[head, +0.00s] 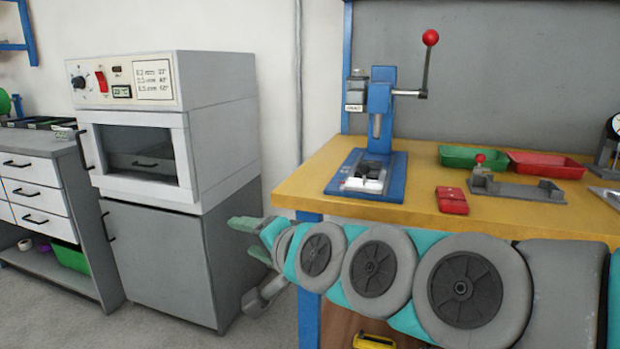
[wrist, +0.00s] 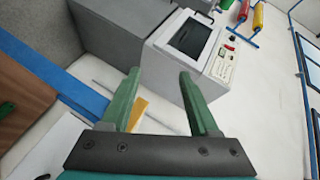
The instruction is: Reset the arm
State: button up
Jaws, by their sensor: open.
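My arm stretches across the lower right of the head view, in front of the workbench. My gripper (head: 255,238) is at its left end, with green fingers pointing left toward the grey cabinet below the oven. In the wrist view my gripper (wrist: 160,100) shows two green fingers spread apart with nothing between them. It is open and empty. The wrist view looks tilted, with the oven (wrist: 188,40) beyond the fingers.
The yellow-topped workbench (head: 420,196) carries a blue press (head: 380,110) with a red-knobbed lever, a red block (head: 452,200), a green tray (head: 470,157) and a red tray (head: 546,165). The oven (head: 222,125) stands left on a grey cabinet (head: 160,260). Drawers (head: 40,185) stand further left.

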jog(key=s+d+f+n+g+h, duration=0.2)
jog(key=s+d+f+g+h, duration=0.1)
jog(key=s+d+f, duration=0.4)
jog(key=s+d+f+n+g+h, duration=0.25)
jog(key=s+d+f, duration=0.2)
jog(key=f, duration=0.45)
jog(key=s+d+f+g+h, duration=0.2)
jog(key=s+d+f+g, duration=0.1)
jog(key=s+d, duration=0.3)
jog(key=s+d+f+n+g+h+p, duration=0.1)
jog(key=s+d+f+g, duration=0.2)
jog(key=s+d, duration=0.4)
jog(key=shift+s+g+h, duration=0.35)
jog(key=shift+s+g, duration=0.3)
jog(key=shift+s, duration=0.5)
jog(key=shift+c, duration=0.8)
jog(key=shift+d, duration=0.2)
